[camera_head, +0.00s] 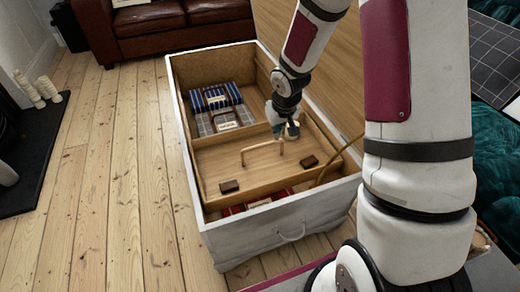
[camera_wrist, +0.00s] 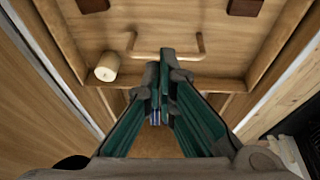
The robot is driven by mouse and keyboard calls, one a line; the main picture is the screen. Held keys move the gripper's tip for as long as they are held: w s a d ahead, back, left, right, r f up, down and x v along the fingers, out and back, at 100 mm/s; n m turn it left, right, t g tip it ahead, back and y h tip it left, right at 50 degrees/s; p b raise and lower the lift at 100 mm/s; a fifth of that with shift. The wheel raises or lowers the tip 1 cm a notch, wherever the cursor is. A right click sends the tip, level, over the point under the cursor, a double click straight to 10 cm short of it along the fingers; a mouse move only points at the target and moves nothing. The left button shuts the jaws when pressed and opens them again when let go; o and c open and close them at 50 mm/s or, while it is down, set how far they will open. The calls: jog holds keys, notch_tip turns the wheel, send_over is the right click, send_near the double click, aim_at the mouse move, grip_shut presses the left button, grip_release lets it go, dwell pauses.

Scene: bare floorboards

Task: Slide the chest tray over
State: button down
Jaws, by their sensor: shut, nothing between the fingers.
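The chest (camera_head: 190,166) is a white wooden box, open at the top, on the floorboards. Its wooden tray (camera_head: 218,168) lies across the near part of the chest. The tray has a pale bar handle (camera_head: 262,148), also seen in the wrist view (camera_wrist: 165,54). Two small dark brown blocks (camera_head: 229,186) sit on the tray, one toward each side. A pale cylinder (camera_wrist: 107,66) is by one end of the handle in the wrist view. My gripper (camera_head: 291,131) is shut and empty over the tray's far edge, beside the handle. Its fingertips show near the handle (camera_wrist: 167,55).
Folded blue striped cloth (camera_head: 215,97) and grey plaid cloth (camera_head: 224,119) lie in the far part of the chest. Red cloth (camera_head: 262,202) shows below the tray's near edge.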

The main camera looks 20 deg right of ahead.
jog(key=shift+y, duration=0.3)
jog(key=b+x, duration=0.2)
jog(key=x, duration=0.4)
jog(key=s+b+x, duration=0.1)
jog(key=b+x, duration=0.1)
jog(key=x, duration=0.4)
jog(key=s+b+x, duration=0.1)
jog(key=b+x, duration=0.1)
jog(key=x, duration=0.4)
jog(key=shift+a+f, duration=0.3)
jog(key=w, duration=0.2)
jog(key=shift+w+r+b, duration=0.2)
jog(key=shift+w+b, duration=0.1)
jog(key=shift+b, duration=0.05)
jog(key=shift+w, duration=0.75)
